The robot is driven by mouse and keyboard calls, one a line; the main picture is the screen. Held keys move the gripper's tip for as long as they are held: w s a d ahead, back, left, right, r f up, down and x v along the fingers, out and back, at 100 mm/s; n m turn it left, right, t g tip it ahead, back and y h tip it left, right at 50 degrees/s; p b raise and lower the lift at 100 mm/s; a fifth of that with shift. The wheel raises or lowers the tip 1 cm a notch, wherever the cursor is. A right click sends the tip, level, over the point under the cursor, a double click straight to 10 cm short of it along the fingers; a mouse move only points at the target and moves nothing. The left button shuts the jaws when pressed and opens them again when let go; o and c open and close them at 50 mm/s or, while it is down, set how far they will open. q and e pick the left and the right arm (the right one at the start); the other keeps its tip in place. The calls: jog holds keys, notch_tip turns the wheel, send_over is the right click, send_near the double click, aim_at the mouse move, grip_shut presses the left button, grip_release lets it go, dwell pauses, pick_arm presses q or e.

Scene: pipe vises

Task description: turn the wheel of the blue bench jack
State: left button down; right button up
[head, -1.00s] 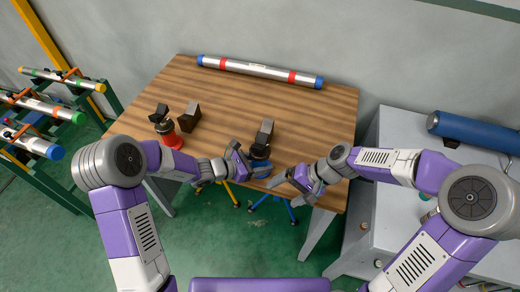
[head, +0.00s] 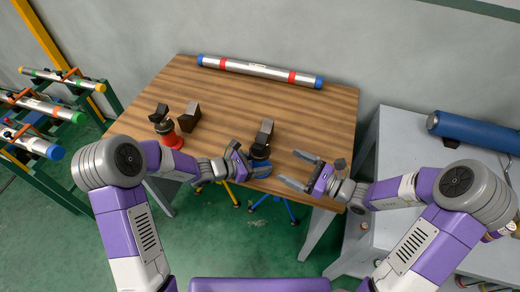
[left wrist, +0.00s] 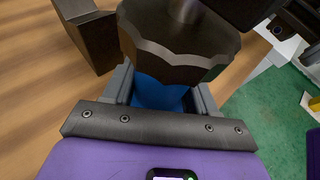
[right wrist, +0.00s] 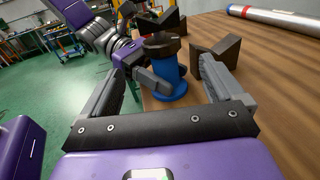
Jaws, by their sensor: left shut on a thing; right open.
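The blue bench jack (head: 259,163) stands at the front edge of the wooden table, with a dark collar-like wheel (left wrist: 180,50) above its blue body and a dark V-shaped head (head: 266,131) on top. My left gripper (head: 252,168) is shut on the blue body below the wheel; the left wrist view shows blue between its fingers (left wrist: 160,92). My right gripper (head: 297,170) is open and empty, right of the jack and apart from it. In the right wrist view the jack (right wrist: 166,72) appears upright beyond the open fingers, with my left gripper against it.
A red jack (head: 171,138) and a dark V-block (head: 190,117) stand on the table's left. A silver pipe (head: 260,70) lies along the back. A grey bench (head: 395,150) with a blue cylinder (head: 475,132) is at the right.

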jog(key=x, duration=1.2)
jog(key=shift+d, duration=0.1)
jog(key=c, duration=0.9)
jog(key=shift+c, duration=0.2)
jog(key=shift+r+n+g+y, duration=0.1)
jog(key=shift+n+g+y, duration=0.2)
jog(key=shift+g+y, duration=0.15)
